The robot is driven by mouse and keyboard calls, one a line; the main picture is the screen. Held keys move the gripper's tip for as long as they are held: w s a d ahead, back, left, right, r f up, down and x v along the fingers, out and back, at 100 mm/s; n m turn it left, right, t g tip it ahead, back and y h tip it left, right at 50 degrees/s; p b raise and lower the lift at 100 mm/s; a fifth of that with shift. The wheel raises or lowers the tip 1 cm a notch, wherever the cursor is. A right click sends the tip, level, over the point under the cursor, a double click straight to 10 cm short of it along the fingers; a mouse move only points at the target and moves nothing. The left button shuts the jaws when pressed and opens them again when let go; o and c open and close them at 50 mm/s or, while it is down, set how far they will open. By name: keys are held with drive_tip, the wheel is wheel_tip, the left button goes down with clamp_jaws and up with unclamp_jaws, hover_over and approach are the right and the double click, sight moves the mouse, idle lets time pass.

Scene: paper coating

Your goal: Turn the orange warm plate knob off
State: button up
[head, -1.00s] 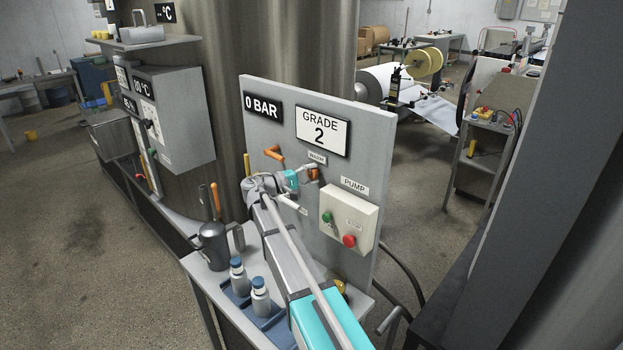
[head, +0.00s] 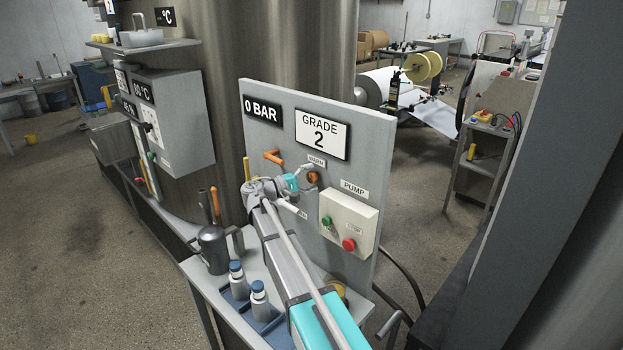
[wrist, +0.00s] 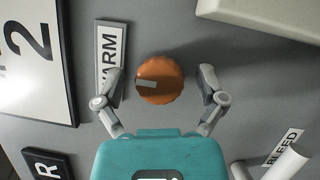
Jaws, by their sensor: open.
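The orange knob (head: 313,179) is on the grey upright panel, just below the WARM label (head: 315,161). In the wrist view the round orange knob (wrist: 165,88) has a grey pointer mark extending from its middle toward the WARM label (wrist: 111,58). My gripper (head: 302,177) is open in front of the panel, close to the knob. In the wrist view its fingers (wrist: 161,80) stand on either side of the knob, with a gap on both sides. The exact depth between fingertips and panel cannot be told.
An orange lever (head: 273,157) is up and left of the knob. The white BLEED handle (wrist: 287,162) is close below right in the wrist view. The pump box (head: 349,222) stands out from the panel. Bottles (head: 259,300) and a dark can (head: 213,250) are on the bench.

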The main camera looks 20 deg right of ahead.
drive_tip(key=shift+r+m+p, duration=0.1)
drive_tip(key=shift+m+p, duration=0.25)
drive_tip(key=shift+m, duration=0.05)
drive_tip(key=shift+m+g+y+p, duration=0.35)
drive_tip(key=shift+m+p, duration=0.25)
drive_tip(key=shift+m, duration=0.2)
drive_tip(key=m+y+p, duration=0.2)
drive_tip(key=m, duration=0.1)
drive_tip(key=shift+m, duration=0.4)
drive_tip(key=m+t+y+p, duration=0.1)
drive_tip(key=m, duration=0.1)
drive_tip(key=m+p, duration=0.1)
drive_tip(key=p, duration=0.1)
drive_tip(key=shift+s+m+t+y, duration=0.1)
drive_tip(key=shift+m+t+y, duration=0.25)
drive_tip(key=shift+m, duration=0.05)
drive_tip(key=shift+a, duration=0.25)
drive_tip(key=p+v, duration=0.4)
drive_tip(key=v, duration=0.9)
drive_tip(key=s+d+f+n+g+y+b, duration=0.1)
drive_tip(key=s+f+y+b, duration=0.3)
drive_tip(key=s+f, duration=0.6)
drive_tip(key=s+d+f+n+g+y+b, duration=0.2)
drive_tip(key=s+f+n+y+b, duration=0.2)
drive_tip(key=s+f+y, duration=0.4)
drive_tip(key=shift+s+f, duration=1.3)
drive_tip(key=shift+s, duration=0.45)
